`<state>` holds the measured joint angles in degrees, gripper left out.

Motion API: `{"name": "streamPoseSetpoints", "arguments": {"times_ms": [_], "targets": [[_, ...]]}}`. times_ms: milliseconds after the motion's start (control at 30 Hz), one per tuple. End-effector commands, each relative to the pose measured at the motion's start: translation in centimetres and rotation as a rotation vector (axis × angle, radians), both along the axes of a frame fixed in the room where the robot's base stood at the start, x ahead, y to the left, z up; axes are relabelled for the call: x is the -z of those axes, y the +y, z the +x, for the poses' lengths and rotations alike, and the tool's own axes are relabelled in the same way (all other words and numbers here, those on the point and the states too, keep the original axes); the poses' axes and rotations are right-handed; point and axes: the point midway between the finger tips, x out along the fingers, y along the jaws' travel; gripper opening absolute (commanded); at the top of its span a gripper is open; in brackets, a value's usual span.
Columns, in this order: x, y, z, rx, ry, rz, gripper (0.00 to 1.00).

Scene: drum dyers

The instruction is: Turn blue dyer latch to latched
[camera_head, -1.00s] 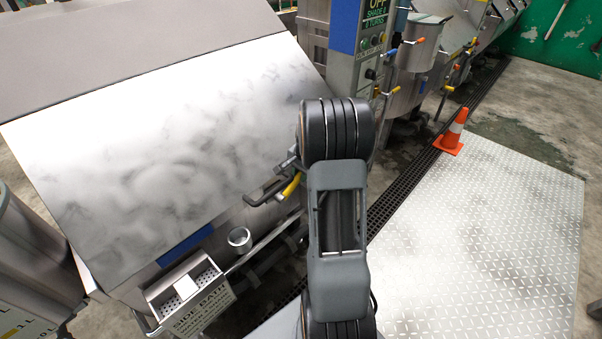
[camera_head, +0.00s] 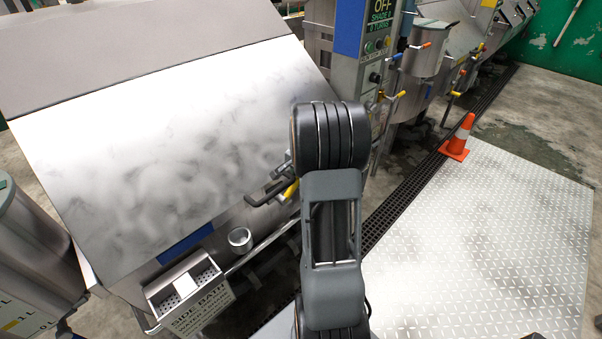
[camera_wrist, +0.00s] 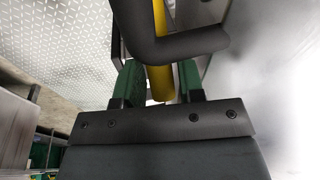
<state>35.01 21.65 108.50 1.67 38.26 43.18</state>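The blue dyer (camera_head: 165,135) is the big steel machine at left in the head view, with a sloped lid and a blue strip (camera_head: 186,244) on its front. A lever with a yellow grip (camera_head: 291,189) is at its right front corner, beside a dark bent handle (camera_head: 263,193). My arm partly covers both and hides my gripper there. In the wrist view the two green fingers of my gripper (camera_wrist: 160,72) stand apart, with the yellow grip (camera_wrist: 159,88) between them and small gaps showing. The dark bent bar (camera_wrist: 185,46) crosses in front of the fingertips.
A small metal cup (camera_head: 240,238) and a side bath tray (camera_head: 184,285) sit on the dyer's front. A control panel (camera_head: 378,55) stands behind my arm. An orange cone (camera_head: 456,142) is at right, beside a floor drain. The tread plate floor (camera_head: 500,240) is clear.

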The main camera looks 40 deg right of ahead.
Motion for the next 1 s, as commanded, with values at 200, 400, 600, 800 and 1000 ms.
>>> {"name": "streamPoseSetpoints", "arguments": {"times_ms": [200, 400, 600, 800, 1000], "targets": [[-1.4, 0.1, -0.2, 0.000, -0.004, -0.002, 0.36], [-5.2, 0.5, -0.9, 0.000, -0.006, -0.004, 0.36], [-9.1, 0.9, -1.6, 0.000, -0.004, -0.002, 0.36], [-12.0, 1.2, -2.1, 0.000, -0.002, -0.002, 0.36], [-13.3, 1.3, -2.4, 0.000, -0.001, -0.001, 0.36]]}}
